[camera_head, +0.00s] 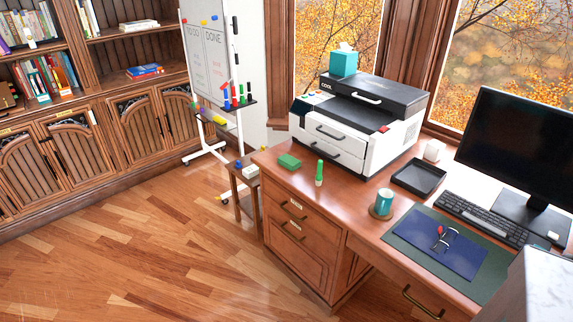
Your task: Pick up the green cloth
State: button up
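A small green folded piece, which looks like the green cloth (289,161), lies flat on the wooden desk (268,160) near its left end, in front of the printer. A green marker-like stick (319,173) stands upright a little to its right, apart from it. My gripper is not in view.
The white and black printer (345,140) stands behind the cloth. A teal mug (384,201), a black tray (418,178), a keyboard (482,217) and a monitor (520,145) are farther right. A small stool (243,190) and whiteboard (211,55) are left; open floor (130,250) lies in front.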

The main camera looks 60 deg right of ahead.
aim_at(292, 164)
jog(key=z, duration=0.05)
jog(key=i, duration=0.9)
